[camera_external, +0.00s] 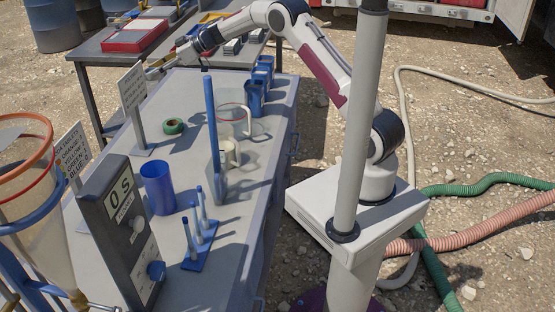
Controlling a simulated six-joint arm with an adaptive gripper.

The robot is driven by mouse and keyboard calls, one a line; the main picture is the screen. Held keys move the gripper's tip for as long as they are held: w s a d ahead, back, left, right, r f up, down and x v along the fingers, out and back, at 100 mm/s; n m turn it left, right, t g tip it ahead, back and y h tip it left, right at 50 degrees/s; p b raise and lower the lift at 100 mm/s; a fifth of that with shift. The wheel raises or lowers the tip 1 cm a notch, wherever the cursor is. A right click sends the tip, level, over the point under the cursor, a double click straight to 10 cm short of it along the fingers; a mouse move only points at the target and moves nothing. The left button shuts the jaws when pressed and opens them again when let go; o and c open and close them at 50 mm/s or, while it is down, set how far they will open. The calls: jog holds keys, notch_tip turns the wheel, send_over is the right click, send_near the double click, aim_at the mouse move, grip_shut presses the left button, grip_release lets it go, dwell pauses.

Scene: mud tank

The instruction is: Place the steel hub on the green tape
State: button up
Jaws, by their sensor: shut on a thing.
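The green tape (173,126) is a green roll lying flat on the grey bench, beside the foot of the sign post. My gripper (155,68) is at the far left end of the bench, above and behind the tape and apart from it. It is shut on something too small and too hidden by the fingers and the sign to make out. I cannot pick out the steel hub for certain anywhere in view.
A sign (132,88) on a post stands between the gripper and the camera.

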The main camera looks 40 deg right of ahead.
jog(key=shift+w+d+r+m+t+h, duration=0.1)
jog(key=shift+w+r+m+t+h, duration=0.25)
jog(key=shift+w+m+t+h, duration=0.5)
jog(key=shift+w+d+f+m+t, duration=0.15)
jog(key=shift+d+m+t, duration=0.15)
jog(key=shift+m+t, duration=0.3)
jog(key=m+h, duration=0.1)
jog(key=m, duration=0.1)
jog(key=m+t+h, duration=0.3)
jog(key=m+h, duration=0.1)
send_over(175, 124)
notch_tip(175, 124, down, 9)
jog(key=shift+n, duration=0.25)
jog(key=shift+f, duration=3)
jog(key=shift+f, duration=0.1)
